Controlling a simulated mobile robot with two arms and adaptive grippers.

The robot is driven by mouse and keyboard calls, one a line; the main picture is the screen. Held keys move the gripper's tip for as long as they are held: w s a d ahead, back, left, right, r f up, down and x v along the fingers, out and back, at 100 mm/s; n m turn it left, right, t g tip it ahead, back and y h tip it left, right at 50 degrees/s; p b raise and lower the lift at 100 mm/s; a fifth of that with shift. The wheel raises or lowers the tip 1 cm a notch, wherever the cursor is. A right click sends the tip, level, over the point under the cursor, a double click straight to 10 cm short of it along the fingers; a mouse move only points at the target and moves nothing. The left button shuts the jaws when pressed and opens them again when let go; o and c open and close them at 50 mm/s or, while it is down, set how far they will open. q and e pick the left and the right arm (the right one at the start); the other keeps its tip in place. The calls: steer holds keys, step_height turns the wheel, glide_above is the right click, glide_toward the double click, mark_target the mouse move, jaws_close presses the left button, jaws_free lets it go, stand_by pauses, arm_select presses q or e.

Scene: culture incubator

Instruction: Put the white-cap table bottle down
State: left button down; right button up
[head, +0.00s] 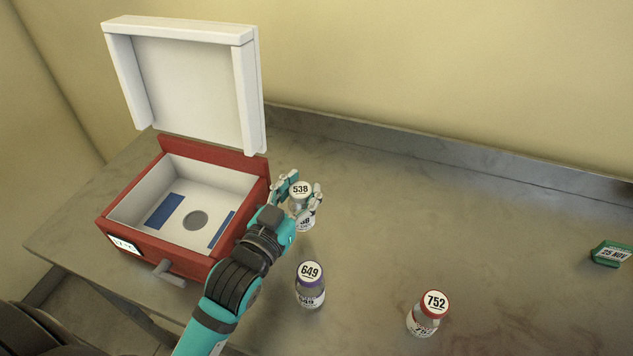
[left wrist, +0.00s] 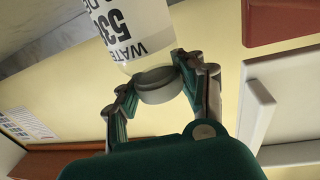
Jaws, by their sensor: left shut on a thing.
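The white-cap bottle (head: 305,222), labelled 538, is upright just right of the red incubator box. My left gripper (head: 302,198) is shut on it near the cap. In the left wrist view the left gripper's fingers (left wrist: 158,92) close around the pale cap, and the bottle's label (left wrist: 118,22) shows 538 and WATER. The bottle's base is beside or just above the grey table (head: 380,200); I cannot tell whether it touches. My right gripper is in neither view.
The red incubator (head: 255,165) stands at left with its white lid (head: 190,85) raised; inside are blue patches and a grey disc. A purple-cap bottle (head: 310,292), 649, and red-cap bottle (head: 425,318), 752, stand in front. A green date block (head: 609,254) lies far right. The table's middle is clear.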

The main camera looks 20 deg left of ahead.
arm_select(q)
steer(key=w+f, duration=0.4)
steer(key=w, duration=0.2)
steer(key=shift+d+p, duration=0.25)
steer(key=shift+p, duration=0.1)
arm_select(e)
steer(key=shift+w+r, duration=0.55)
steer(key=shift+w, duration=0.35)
arm_select(q)
steer(key=shift+w+f, duration=0.1)
steer(key=shift+f, duration=0.05)
steer(key=c, duration=1.2)
jaws_free()
steer(key=o, duration=0.5)
steer(key=shift+c, duration=0.2)
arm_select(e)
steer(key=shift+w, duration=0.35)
